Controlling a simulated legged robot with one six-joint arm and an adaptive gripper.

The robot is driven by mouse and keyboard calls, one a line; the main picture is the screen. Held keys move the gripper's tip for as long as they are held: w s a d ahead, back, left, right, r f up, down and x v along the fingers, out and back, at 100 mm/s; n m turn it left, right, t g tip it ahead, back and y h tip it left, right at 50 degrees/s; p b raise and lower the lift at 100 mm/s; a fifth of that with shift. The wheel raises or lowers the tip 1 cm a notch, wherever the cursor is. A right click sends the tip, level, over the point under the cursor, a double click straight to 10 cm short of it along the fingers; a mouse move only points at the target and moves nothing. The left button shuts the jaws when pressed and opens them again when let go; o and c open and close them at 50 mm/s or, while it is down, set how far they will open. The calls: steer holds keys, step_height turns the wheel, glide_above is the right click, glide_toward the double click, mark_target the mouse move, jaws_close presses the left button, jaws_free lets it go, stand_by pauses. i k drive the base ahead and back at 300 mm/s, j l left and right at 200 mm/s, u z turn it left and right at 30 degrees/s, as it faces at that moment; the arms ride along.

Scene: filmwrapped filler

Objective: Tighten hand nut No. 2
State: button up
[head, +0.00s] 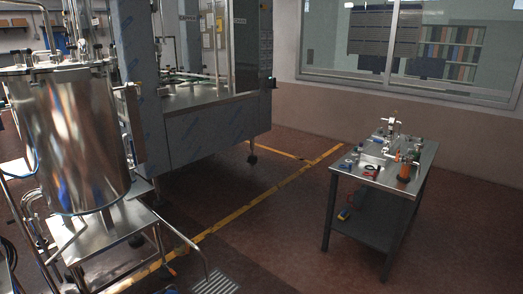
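I cannot make out hand nut No. 2 in the head view; at this distance no nut or number label can be told apart. The filling machine (207,130), with metal panels partly covered in blue-marked film, stands at the centre left. A shiny steel tank (68,135) with fittings on its lid (60,68) stands in front of it on the left. My gripper is not in view.
A steel work table (345,182) at the right holds small tools and fittings; its lower shelf (372,228) holds a yellow item. Yellow lines mark the red-brown floor (265,235), open between tank and table. A curved metal rail (190,240) stands front left. A windowed wall (340,100) closes the back.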

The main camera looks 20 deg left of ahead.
mark_target(27, 53)
steer(key=i+j+u, duration=0.15)
steer(key=i+u, duration=0.85)
steer(key=i+l+u, duration=0.2)
steer(key=i+u, duration=0.15)
steer(key=u, duration=0.15)
